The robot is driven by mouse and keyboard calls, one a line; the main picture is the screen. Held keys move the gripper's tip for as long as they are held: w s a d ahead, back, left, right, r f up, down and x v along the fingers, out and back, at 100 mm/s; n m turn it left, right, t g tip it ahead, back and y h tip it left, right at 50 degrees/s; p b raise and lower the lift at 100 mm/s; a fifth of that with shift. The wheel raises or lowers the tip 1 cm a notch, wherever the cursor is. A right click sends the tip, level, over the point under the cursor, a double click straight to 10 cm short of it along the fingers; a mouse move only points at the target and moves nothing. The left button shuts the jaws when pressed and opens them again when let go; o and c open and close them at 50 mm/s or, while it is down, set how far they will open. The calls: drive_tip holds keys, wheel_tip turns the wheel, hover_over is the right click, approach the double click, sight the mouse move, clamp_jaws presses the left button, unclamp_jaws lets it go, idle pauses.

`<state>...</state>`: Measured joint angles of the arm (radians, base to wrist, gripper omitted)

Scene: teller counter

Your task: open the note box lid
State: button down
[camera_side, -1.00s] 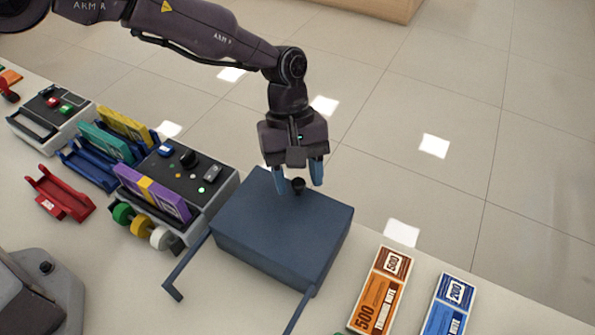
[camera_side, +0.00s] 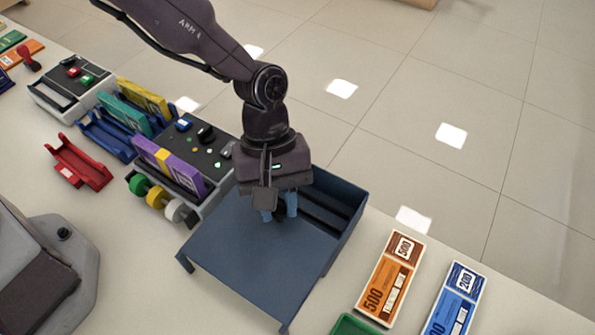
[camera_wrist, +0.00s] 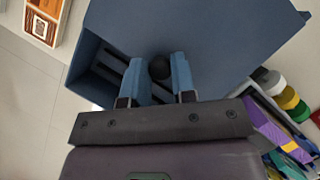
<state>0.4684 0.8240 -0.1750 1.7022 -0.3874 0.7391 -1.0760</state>
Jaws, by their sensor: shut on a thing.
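The note box (camera_side: 352,218) is dark blue and sits on the counter. Its flat lid (camera_side: 235,250) is slid toward the front left, so the rear right part of the box is open and dark slots inside show. My gripper (camera_side: 279,214) is over the lid's rear part, pointing down, with its blue fingers shut on the round black knob (camera_wrist: 159,67). In the wrist view the fingers stand on either side of the knob, with the lid (camera_wrist: 195,25) beyond and the open interior (camera_wrist: 108,72) at the left.
An orange 500 note bundle (camera_side: 391,280) and a blue 200 bundle (camera_side: 455,300) lie to the right. A dark console (camera_side: 205,155) with a purple bundle (camera_side: 168,168) stands close at the left. A green item (camera_side: 355,325) lies at the front edge.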

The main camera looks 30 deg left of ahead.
drive_tip(key=shift+s, duration=0.75)
drive_tip(key=c, duration=1)
unclamp_jaws()
drive_tip(key=shift+o, duration=0.2)
drive_tip(key=v, duration=1.3)
